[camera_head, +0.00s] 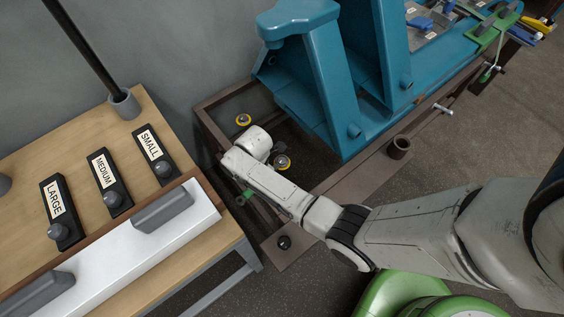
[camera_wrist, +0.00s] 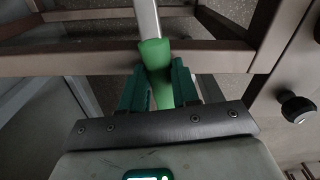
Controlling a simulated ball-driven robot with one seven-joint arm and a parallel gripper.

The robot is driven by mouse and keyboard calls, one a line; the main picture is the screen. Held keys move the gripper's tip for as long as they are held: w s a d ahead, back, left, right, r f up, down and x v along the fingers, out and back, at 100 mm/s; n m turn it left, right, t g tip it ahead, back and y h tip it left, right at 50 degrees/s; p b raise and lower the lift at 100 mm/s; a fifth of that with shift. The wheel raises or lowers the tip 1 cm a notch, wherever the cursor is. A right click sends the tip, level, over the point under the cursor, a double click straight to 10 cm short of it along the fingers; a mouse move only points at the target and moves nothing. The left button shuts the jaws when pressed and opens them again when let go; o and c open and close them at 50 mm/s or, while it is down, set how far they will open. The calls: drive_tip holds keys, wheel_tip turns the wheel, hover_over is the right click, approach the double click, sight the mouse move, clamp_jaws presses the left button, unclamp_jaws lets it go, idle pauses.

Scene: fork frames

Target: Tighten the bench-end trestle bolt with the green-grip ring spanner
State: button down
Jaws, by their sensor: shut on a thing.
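My gripper (camera_wrist: 158,78) is shut on the green grip of the ring spanner (camera_wrist: 154,55), with a dark green finger on each side. The spanner's pale metal shaft runs up out of the top of the wrist view, so its ring end is hidden. In the head view, my gripper (camera_head: 243,198) hangs over the brown frame beside the workbench; only small green parts show there. I cannot tell which part is the trestle bolt.
The wooden bench (camera_head: 150,105) at left carries black holders marked LARGE, MEDIUM and SMALL (camera_head: 150,146), and a white rail (camera_head: 110,250). Blue trestle-like castings (camera_head: 340,90) stand behind my arm. A black knob (camera_head: 284,242) sits on the brown frame's near corner.

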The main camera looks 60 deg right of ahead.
drive_tip(key=shift+w+d+m+b, duration=0.3)
drive_tip(key=shift+w+m+b, duration=0.05)
drive_tip(key=shift+w+m, duration=0.6)
drive_tip(key=shift+w+d+m+b, duration=0.3)
drive_tip(key=shift+w+m+b, duration=0.05)
drive_tip(key=shift+w+m, duration=0.6)
idle(1.1)
drive_tip(key=shift+s+a+n+p, duration=0.25)
drive_tip(key=shift+s+n+p, duration=0.45)
drive_tip(key=shift+p, duration=0.15)
idle(0.4)
drive_tip(key=c, duration=1.4)
unclamp_jaws()
clamp_jaws()
drive_tip(key=shift+s+a+p, duration=0.1)
drive_tip(key=shift+s+p, duration=0.1)
drive_tip(key=shift+p, duration=0.15)
idle(0.8)
drive_tip(key=shift+r+p, duration=0.35)
drive_tip(key=shift+p, duration=0.05)
